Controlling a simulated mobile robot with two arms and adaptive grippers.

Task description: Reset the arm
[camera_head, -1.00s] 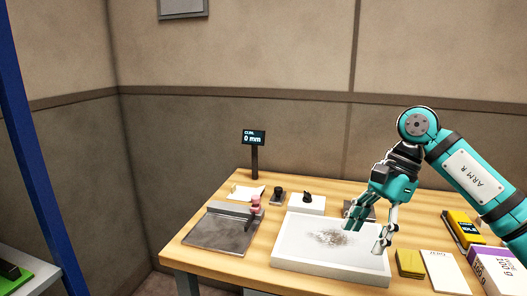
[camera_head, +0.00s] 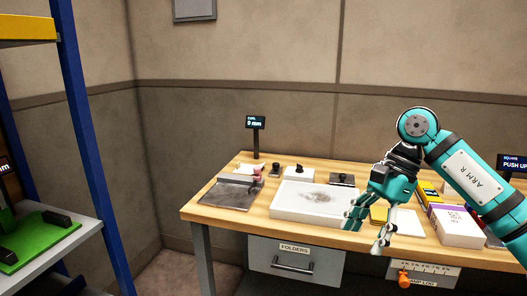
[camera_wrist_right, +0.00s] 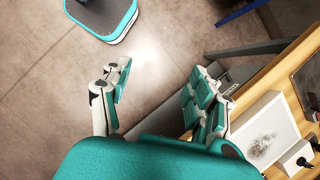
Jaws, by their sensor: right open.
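My right arm comes in from the right in the head view, its teal and black gripper (camera_head: 368,228) hanging in front of the table's front edge. The gripper is open and empty, with its fingers pointing down and left. In the right wrist view the fingers (camera_wrist_right: 160,95) are spread apart over the floor, with nothing between them. My left gripper is in neither view.
The wooden table (camera_head: 270,228) carries a white tray (camera_head: 283,208) with a grey smudge, a dark plate (camera_head: 228,196), a white ream (camera_head: 458,226) and small items. A drawer (camera_head: 295,262) hangs below. A blue-posted shelf (camera_head: 85,232) stands left. Floor between is open.

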